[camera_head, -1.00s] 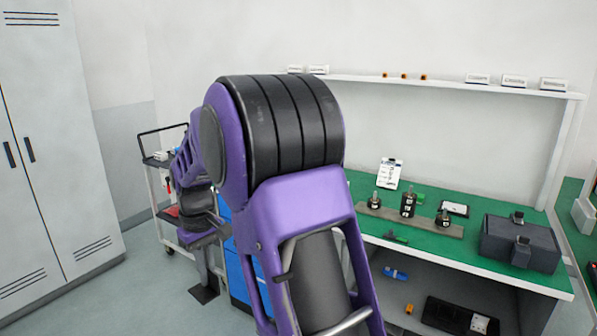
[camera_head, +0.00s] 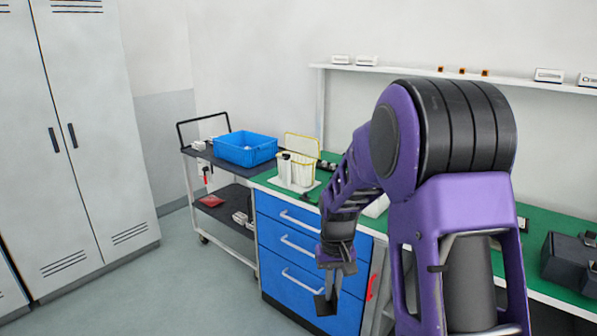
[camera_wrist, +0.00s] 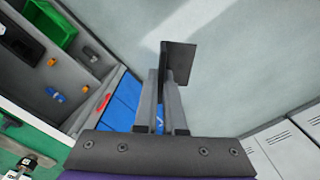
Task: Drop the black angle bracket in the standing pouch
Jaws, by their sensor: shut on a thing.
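My gripper (camera_head: 337,278) hangs in front of the blue drawers in the head view, pointing down. It is shut on the black angle bracket (camera_head: 324,304), a dark flat plate at the fingertips. In the wrist view the bracket (camera_wrist: 179,60) sticks out past the two grey fingers of my gripper (camera_wrist: 163,88), over the floor.
A blue crate (camera_head: 246,148) sits on a black cart (camera_head: 222,215) left of the bench. Blue drawers (camera_head: 287,246) are under the bench. A dark case (camera_head: 570,262) stands at right. Tall lockers (camera_head: 92,130) are at left. The floor (camera_head: 180,285) between is clear.

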